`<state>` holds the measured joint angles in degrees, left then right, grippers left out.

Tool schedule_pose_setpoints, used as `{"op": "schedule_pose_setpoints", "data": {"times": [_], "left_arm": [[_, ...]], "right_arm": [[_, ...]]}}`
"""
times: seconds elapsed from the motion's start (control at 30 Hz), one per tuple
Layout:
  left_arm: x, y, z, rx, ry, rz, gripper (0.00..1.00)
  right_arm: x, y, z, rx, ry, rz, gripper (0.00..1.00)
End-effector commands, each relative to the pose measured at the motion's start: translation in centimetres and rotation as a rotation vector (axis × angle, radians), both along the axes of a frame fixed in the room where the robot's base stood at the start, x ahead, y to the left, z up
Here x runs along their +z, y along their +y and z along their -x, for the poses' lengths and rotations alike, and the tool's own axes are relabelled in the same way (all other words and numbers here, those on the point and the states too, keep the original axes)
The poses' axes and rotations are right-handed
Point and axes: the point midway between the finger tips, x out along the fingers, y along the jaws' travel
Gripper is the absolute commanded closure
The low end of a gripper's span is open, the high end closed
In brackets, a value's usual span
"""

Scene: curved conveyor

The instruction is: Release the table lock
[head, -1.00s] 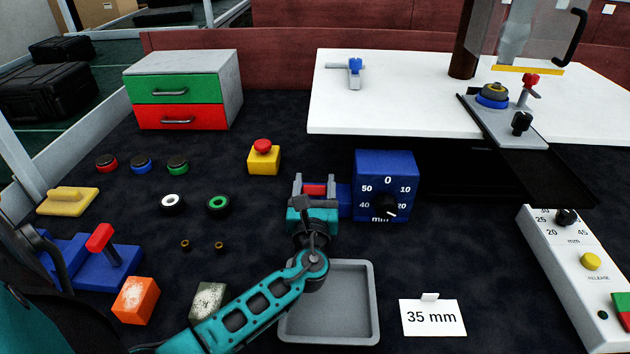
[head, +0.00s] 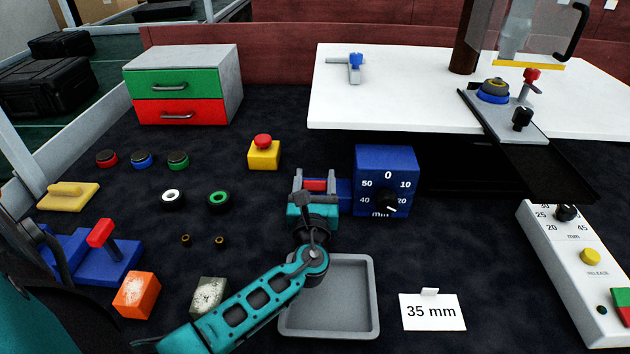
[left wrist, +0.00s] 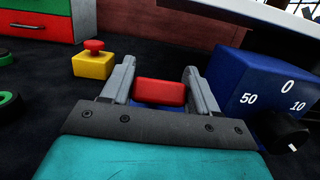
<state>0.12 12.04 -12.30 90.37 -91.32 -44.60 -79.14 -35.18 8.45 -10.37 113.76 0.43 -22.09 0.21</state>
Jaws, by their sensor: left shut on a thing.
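My left gripper (head: 315,183) is shut on a red block-shaped handle (left wrist: 160,92), with one finger on each side of it. The handle also shows between the fingers in the head view (head: 316,185). Blue material shows under and behind the handle, beside a blue dial box (head: 372,159) with a black knob and a mm scale. The dial box is close to the right finger in the left wrist view (left wrist: 245,75). The gripper hides the handle's lower part. No part is labelled as the table lock. My right gripper is not in view.
A grey tray (head: 371,325) lies under my left forearm. A yellow box with a red button (head: 264,153) stands left of the gripper. A red-handled lever on a blue base (head: 117,266) is at the left. A white table (head: 420,95) is behind. A "35 mm" card (head: 432,312) stands in front.

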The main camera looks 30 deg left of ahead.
Motion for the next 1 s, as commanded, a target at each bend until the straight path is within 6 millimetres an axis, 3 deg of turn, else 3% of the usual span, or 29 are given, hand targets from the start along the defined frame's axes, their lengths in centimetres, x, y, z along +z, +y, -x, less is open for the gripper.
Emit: {"op": "schedule_pose_setpoints", "data": {"times": [0.27,0.3,0.5,0.8,1.0], "left_arm": [[-0.4,-0.3,0.2,-0.003,0.008,0.004,0.95],[-0.4,-0.3,0.2,-0.003,0.008,0.004,0.39],[-0.2,-0.1,0.1,-0.002,0.005,0.003,0.19],[-0.2,-0.2,0.3,-0.001,0.003,0.001,0.19],[-0.6,-1.7,2.7,-0.003,0.005,0.004,0.19]], "right_arm": [[0.0,0.1,0.0,-0.002,0.0,-0.003,0.57],[0.0,0.1,0.0,-0.002,0.0,-0.003,0.57],[0.0,0.1,0.0,-0.003,0.0,-0.004,0.57],[0.0,0.1,0.0,-0.002,0.0,-0.003,0.57],[0.1,0.1,0.0,-0.002,0.0,-0.003,0.57]]}}
